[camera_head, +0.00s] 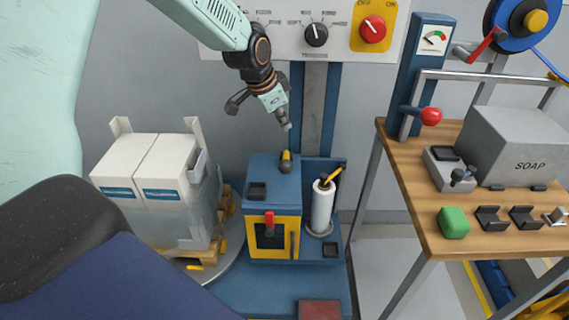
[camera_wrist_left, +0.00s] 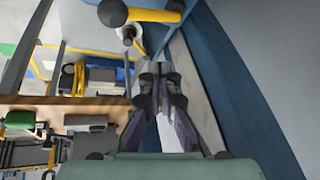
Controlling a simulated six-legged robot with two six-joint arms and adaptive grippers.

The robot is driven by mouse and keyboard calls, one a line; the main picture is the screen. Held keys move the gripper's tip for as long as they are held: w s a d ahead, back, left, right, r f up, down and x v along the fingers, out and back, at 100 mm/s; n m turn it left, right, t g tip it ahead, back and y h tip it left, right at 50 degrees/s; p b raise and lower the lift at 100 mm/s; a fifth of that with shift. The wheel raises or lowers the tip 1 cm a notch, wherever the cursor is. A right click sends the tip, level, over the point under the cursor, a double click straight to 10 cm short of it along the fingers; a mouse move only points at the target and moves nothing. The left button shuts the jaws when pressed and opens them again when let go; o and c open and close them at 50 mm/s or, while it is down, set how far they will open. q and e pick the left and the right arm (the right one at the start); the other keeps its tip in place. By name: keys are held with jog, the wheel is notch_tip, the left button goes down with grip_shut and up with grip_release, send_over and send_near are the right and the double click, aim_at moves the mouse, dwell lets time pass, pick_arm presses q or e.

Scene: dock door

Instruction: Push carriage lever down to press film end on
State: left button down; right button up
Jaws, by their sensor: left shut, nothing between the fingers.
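The blue carriage (camera_head: 290,190) with a yellow front stands at the foot of the mast (camera_head: 313,110). A lever with a yellow bar and black knob (camera_head: 286,162) stands on its top; I take it as the carriage lever. It also shows at the top of the wrist view (camera_wrist_left: 150,14). A red-handled lever (camera_head: 269,222) is on the front. The white film roll (camera_head: 322,207) stands upright beside the carriage. My left gripper (camera_head: 287,127) is shut and empty, above the yellow lever and apart from it. I cannot make out the film end. My right gripper is out of view.
White boxes (camera_head: 150,165) stand on a pallet (camera_head: 188,257) at left. A wooden table (camera_head: 470,243) at right holds a soap box (camera_head: 515,145), a green block (camera_head: 453,222) and small dark fixtures. A control panel (camera_head: 300,35) hangs behind my left arm.

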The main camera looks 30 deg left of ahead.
pick_arm(q)
jog(key=f, duration=0.1)
jog(key=f+b, duration=0.1)
jog(key=d+f+b, duration=0.1)
jog(key=shift+s+d+f, duration=0.1)
jog(key=shift+s+f, duration=0.5)
jog(key=shift+f, duration=0.35)
jog(key=shift+s+f, duration=0.3)
jog(key=shift+f, duration=0.05)
jog(key=shift+d, duration=0.2)
jog(key=shift+w+f, duration=0.1)
